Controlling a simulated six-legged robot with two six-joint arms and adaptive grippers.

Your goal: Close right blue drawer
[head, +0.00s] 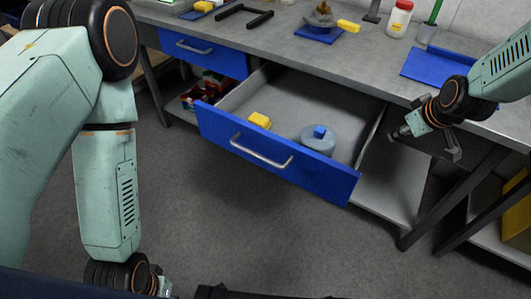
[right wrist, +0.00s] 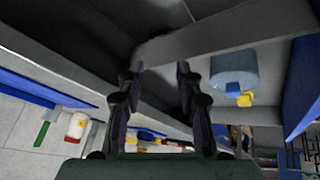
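The right blue drawer (head: 275,155) is pulled well out from under the grey workbench, its silver handle (head: 261,152) facing the front left. Inside it are a yellow block (head: 260,120) and a round blue-grey container (head: 318,138) with a blue top. My right gripper (head: 424,146) is open and empty, right of the drawer near the bench's front edge, apart from the handle. In the right wrist view its two fingers (right wrist: 160,82) are spread, with the drawer front (right wrist: 301,88) at far right. My left gripper (head: 160,286) is mostly cut off at the bottom edge.
The left blue drawer (head: 204,52) is shut. The bench top (head: 290,50) holds a blue mat (head: 432,68), a white jar with a red lid (head: 398,20) and tools. Bench legs (head: 455,200) stand at right. The floor before the drawer is clear.

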